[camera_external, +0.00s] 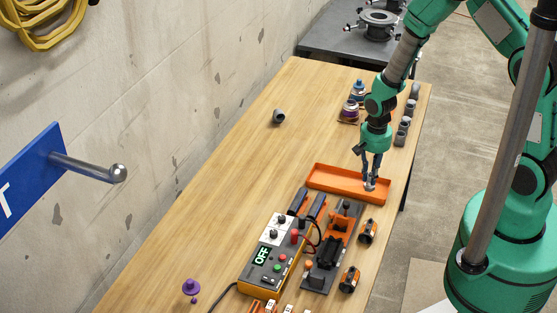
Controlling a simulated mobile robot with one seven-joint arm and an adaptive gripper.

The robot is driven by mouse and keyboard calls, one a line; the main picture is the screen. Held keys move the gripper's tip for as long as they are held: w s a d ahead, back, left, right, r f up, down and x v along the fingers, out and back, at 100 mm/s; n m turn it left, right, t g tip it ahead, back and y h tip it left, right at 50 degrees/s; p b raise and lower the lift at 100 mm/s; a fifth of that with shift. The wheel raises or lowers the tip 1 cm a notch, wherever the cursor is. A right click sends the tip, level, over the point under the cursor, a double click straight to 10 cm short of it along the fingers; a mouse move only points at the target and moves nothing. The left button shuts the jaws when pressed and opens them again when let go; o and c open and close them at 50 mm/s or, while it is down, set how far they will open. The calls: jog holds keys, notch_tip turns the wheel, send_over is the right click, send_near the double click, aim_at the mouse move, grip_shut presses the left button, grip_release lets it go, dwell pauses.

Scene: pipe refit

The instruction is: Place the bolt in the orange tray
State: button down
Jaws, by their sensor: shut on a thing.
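My gripper (371,179) points down over the right part of the orange tray (330,180), which lies on the wooden table. It is shut on a small grey thing at its fingertips, which looks like the bolt (370,185). The bolt is at the tray's right end, low and near the tray floor. I cannot tell whether it touches the tray. The fingers partly hide it.
A control box (267,258) reading OFF and a dark fixture (331,250) stand in front of the tray. Grey pipe fittings (403,130) line the right edge. A grey elbow (279,116) lies at the left. The table's middle left is clear.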

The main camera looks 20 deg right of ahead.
jog(key=w+a, duration=0.1)
jog(key=w, duration=0.4)
jog(key=w+a, duration=0.1)
jog(key=w, duration=0.2)
jog(key=shift+w+a+f, duration=0.25)
jog(key=shift+a+f, duration=0.1)
jog(key=shift+f, duration=0.05)
jog(key=shift+f, duration=1.75)
jog(key=shift+f+b, duration=0.1)
jog(key=shift+b, duration=0.2)
jog(key=c, duration=1.7)
grip_release()
jog(key=shift+o, duration=0.2)
notch_tip(320, 180, up, 12)
jog(key=p, duration=0.1)
